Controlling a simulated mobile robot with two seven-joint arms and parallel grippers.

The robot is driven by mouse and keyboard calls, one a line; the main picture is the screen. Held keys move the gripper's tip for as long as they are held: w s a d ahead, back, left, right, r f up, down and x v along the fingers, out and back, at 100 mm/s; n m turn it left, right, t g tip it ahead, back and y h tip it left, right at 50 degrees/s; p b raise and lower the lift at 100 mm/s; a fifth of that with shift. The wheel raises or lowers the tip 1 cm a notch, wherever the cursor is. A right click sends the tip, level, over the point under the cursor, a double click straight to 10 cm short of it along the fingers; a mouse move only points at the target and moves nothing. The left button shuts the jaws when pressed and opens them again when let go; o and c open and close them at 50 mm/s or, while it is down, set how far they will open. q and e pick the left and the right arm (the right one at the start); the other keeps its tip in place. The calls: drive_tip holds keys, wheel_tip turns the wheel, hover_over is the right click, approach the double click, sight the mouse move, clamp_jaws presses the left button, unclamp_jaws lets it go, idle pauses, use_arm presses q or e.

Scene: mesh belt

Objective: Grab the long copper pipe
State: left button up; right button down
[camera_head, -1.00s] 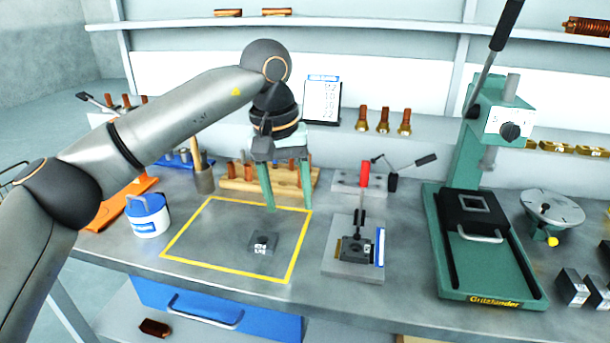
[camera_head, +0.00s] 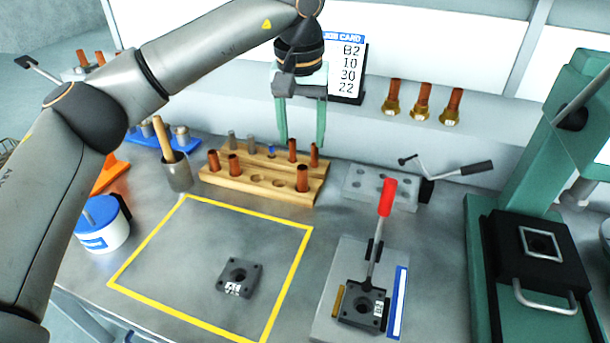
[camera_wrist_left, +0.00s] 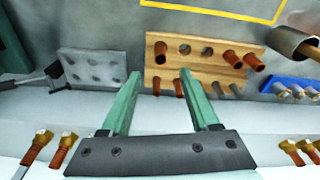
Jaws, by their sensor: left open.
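Several copper pipes stand upright in a wooden rack (camera_head: 240,188), which also shows in the left wrist view (camera_wrist_left: 205,72). One copper pipe (camera_head: 303,178) is at the rack's front right. Another copper pipe (camera_head: 292,150) and a thinner one (camera_head: 314,155) are at the back right. Two more copper pipes (camera_head: 214,162) are at the left end. I cannot tell surely which is longest. My left gripper (camera_head: 301,142) is open and empty, fingers pointing down, by the back right of the rack. Its fingers also show in the left wrist view (camera_wrist_left: 160,74). My right gripper is not in view.
A yellow-outlined area (camera_head: 190,262) with a dark block (camera_head: 240,277) lies in front of the rack. A cup with a wooden handle (camera_head: 178,172) stands left, a toggle clamp fixture (camera_head: 360,300) right. A green press (camera_head: 530,250) stands far right. Copper-and-brass pieces (camera_head: 422,102) sit on the ledge.

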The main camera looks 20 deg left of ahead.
sight(302, 167)
use_arm(q)
drive_tip(key=f, duration=0.6)
drive_tip(key=w+f, duration=0.1)
drive_tip(key=f, duration=0.2)
drive_tip(key=shift+w+a+f, duration=0.1)
drive_tip(key=shift+a+f, duration=0.05)
drive_tip(key=shift+f, duration=0.1)
clamp_jaws()
